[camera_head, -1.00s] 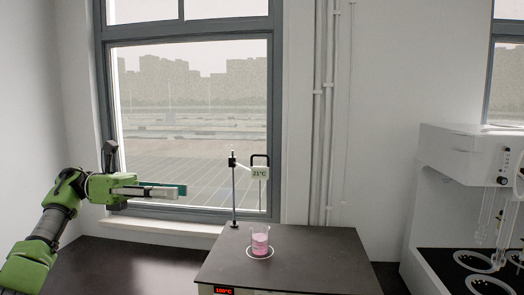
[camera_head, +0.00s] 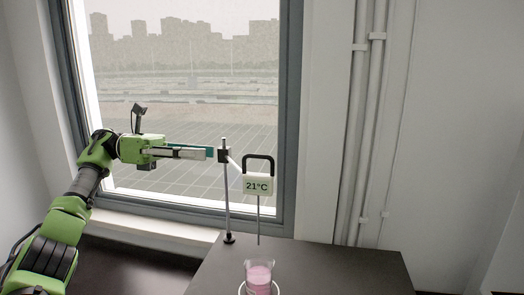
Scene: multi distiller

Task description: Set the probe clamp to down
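The probe clamp (camera_head: 224,155) is a small dark block near the top of a thin upright stand rod (camera_head: 227,200). It bears a thermometer (camera_head: 258,184) with a black handle and a 21°C display. The thermometer's thin probe (camera_head: 258,222) hangs down, its tip above the beaker (camera_head: 259,276) of pink liquid. My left gripper (camera_head: 208,153) is level with the clamp, pointing right, its fingertips just left of it. I cannot tell whether they touch or how wide the fingers are apart. My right gripper is out of view.
The dark hot plate top (camera_head: 340,266) carries the stand and beaker. A window with a sill (camera_head: 150,228) is behind my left arm. Pipes (camera_head: 370,130) run up the wall at right. The space right of the thermometer is clear.

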